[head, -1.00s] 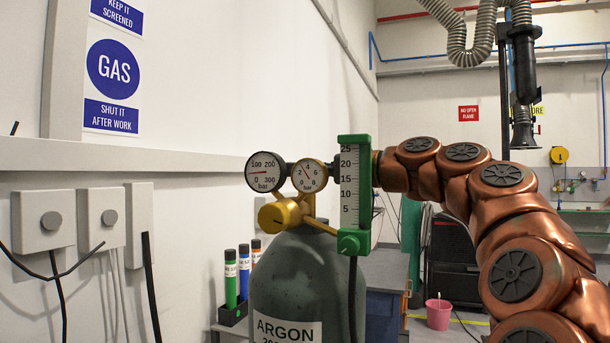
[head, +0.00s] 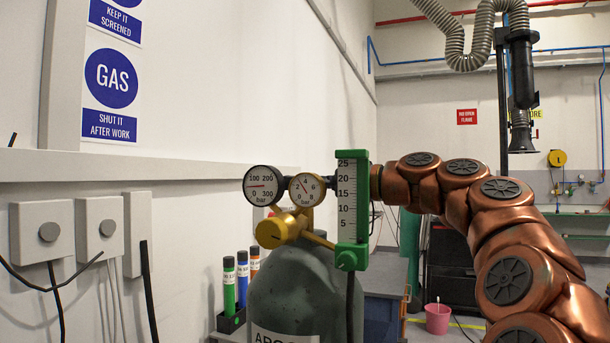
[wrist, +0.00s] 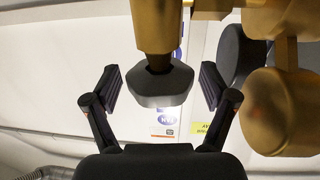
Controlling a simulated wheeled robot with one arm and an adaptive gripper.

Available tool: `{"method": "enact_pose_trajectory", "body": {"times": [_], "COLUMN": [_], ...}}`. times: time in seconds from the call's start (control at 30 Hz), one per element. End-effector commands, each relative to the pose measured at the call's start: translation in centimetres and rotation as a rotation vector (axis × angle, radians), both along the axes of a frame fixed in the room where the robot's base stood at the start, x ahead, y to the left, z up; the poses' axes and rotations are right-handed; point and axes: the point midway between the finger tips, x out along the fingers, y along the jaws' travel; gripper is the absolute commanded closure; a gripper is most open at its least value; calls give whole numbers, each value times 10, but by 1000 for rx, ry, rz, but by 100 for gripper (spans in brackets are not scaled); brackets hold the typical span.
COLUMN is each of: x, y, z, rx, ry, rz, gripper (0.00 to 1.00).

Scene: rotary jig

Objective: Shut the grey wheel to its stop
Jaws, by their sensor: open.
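The grey wheel (wrist: 162,86) is a dark faceted knob below a brass stem (wrist: 156,25) in the wrist view. My gripper (wrist: 162,88) is open, with one black finger on each side of the wheel. A gap shows between each finger and the wheel. In the head view the wheel and my gripper are hidden behind the regulator and flow meter. The grey-green argon bottle (head: 290,285) stands below the brass regulator (head: 283,226).
Two dial gauges (head: 263,185) and a green-framed flow meter (head: 347,205) stand above the bottle, close to my arm. Brass parts (wrist: 285,110) fill the right of the wrist view. A tube rack (head: 231,322) stands left of the bottle, near the wall.

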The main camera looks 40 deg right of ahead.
Motion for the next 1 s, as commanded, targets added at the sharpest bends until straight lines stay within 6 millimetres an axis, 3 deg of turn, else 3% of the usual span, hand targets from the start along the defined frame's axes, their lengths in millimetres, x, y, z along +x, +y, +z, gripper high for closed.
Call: {"method": "enact_pose_trajectory", "body": {"times": [0.13,1.0], "x": [-1,1], "y": [-1,3], "z": [7,4], "rx": [4,-12], "ry": [0,11], "rz": [69,287], "gripper": [16,16]}}
